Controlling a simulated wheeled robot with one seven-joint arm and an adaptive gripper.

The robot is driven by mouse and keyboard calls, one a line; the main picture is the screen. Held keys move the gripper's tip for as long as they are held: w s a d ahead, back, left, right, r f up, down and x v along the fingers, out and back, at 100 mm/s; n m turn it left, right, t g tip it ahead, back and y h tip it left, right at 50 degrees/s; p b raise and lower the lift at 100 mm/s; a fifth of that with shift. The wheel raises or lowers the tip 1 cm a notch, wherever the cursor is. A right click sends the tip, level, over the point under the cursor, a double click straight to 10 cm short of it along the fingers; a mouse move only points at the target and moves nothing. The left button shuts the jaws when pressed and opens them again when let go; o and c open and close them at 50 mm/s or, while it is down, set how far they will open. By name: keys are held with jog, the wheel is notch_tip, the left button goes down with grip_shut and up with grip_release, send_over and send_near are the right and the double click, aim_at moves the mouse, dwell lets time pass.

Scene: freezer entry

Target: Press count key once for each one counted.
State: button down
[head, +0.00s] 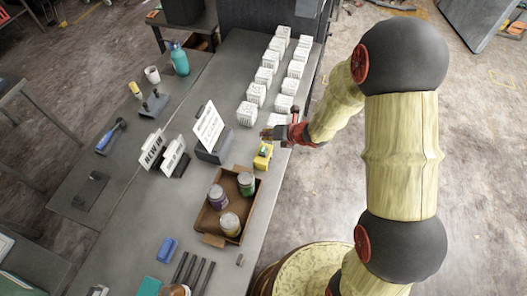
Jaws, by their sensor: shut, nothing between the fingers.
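A small yellow device (263,156), perhaps the counter that bears the count key, sits on the grey table near its right edge. Its key is too small to make out. My gripper (268,133) is shut and empty, just beyond the yellow device in the picture. I cannot tell how high it is above the table. Several white printed cubes (247,114) stand in two rows running to the far end of the table. The nearest cube of the right row is partly hidden by my gripper.
A brown open box (214,235) with three jars stands nearer than the yellow device. A propped white sign (208,128) and smaller lettered cards (152,149) stand to the left. A teal bottle (179,60) is at the far left. A blue block (167,249) lies near the front.

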aim_at(265, 148)
jog(key=shift+f+b, duration=1.7)
jog(key=shift+f, duration=0.7)
jog(key=shift+f, duration=0.15)
jog(key=shift+f+b, duration=0.3)
jog(key=shift+b, duration=0.1)
jog(key=shift+f+b, duration=0.45)
jog(key=shift+r, duration=0.1)
jog(key=shift+r+p, duration=0.7)
jog(key=shift+r, duration=0.1)
jog(key=shift+r, duration=0.1)
notch_tip(265, 148, up, 5)
jog(key=p, duration=0.4)
